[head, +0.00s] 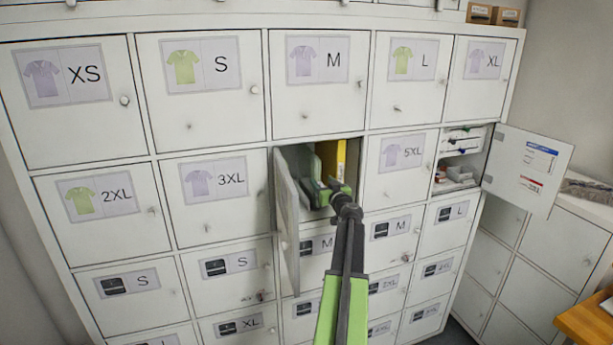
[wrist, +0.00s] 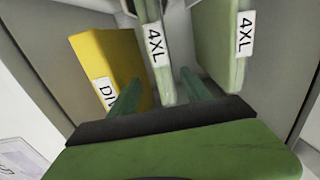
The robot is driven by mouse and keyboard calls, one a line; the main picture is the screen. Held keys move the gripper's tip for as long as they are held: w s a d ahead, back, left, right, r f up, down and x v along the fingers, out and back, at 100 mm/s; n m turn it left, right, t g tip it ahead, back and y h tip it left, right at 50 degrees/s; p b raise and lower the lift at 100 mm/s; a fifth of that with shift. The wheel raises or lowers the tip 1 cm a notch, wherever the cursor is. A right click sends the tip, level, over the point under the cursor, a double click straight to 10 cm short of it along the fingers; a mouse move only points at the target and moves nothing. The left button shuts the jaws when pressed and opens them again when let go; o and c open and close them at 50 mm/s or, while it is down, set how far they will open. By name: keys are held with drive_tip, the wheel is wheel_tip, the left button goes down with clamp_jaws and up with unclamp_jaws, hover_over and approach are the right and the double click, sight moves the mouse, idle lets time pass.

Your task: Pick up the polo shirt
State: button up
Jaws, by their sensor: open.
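Two upright pale green folded garments with white 4XL labels stand in an open locker compartment. In the wrist view, one garment (wrist: 153,75) is in the middle and the other garment (wrist: 215,50) is to its right. I cannot tell whether either or both are polo shirts. My gripper (wrist: 158,92) is open, its two green fingers pointing into the compartment on either side of the middle garment's near edge. In the head view, my gripper (head: 328,190) is at the compartment's mouth and hides much of the inside, with a green garment (head: 325,158) partly showing.
A yellow item (wrist: 105,60) with a partly hidden label stands left of the fingers; it also shows in the head view (head: 339,160). The compartment's open door (head: 288,220) stands left of my arm. Another open door (head: 528,168) sticks out at the right.

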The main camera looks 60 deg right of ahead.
sight(318, 178)
drive_tip(key=x, duration=0.5)
drive_tip(key=shift+w+f, duration=0.1)
drive_tip(key=shift+w, duration=0.35)
drive_tip(key=shift+s+a, duration=0.1)
drive_tip(key=shift+a, duration=0.05)
drive_tip(key=shift+c, duration=0.2)
clamp_jaws()
